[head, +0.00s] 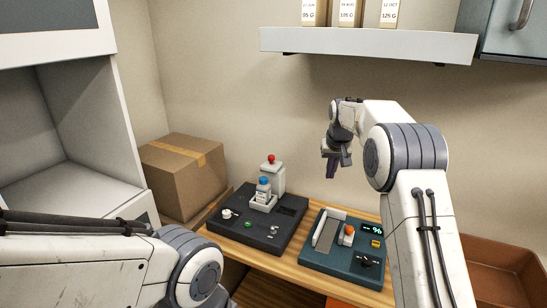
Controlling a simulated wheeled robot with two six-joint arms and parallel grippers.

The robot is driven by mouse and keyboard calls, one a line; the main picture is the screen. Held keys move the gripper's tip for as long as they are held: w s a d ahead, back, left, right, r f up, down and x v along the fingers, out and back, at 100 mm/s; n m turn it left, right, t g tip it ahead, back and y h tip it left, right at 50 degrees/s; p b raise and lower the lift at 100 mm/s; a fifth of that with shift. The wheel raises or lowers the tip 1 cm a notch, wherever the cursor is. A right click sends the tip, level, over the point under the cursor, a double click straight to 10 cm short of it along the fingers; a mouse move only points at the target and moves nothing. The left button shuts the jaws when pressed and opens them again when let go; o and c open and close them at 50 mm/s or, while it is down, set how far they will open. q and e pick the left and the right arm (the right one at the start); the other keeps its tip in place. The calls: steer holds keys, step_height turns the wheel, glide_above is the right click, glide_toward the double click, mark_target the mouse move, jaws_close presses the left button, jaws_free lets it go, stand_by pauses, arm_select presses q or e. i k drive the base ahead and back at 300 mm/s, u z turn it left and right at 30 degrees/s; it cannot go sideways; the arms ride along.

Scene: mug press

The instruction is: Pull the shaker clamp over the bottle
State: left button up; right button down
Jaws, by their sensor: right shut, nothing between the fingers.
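A dark shaker (240,245) sits on the wooden bench with knobs and a green button on its front. A small bottle with a blue cap (264,190) stands upright in a white holder (262,205) on it. Just behind the bottle rises a white block with a red knob (271,159), which looks like the clamp; it is not over the bottle. My right gripper (332,172) is shut and empty, pointing down in the air to the right of the bottle, apart from it. My left gripper is out of view; only its arm shows at lower left.
A teal device (344,259) with a display and an orange-topped part stands right of the shaker. A cardboard box (183,172) is at left and a brown tray (505,265) at right. A wall shelf (370,45) hangs above.

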mark_target(271, 165)
steer(key=u, duration=0.5)
steer(key=i, duration=1.2)
steer(key=z, duration=0.35)
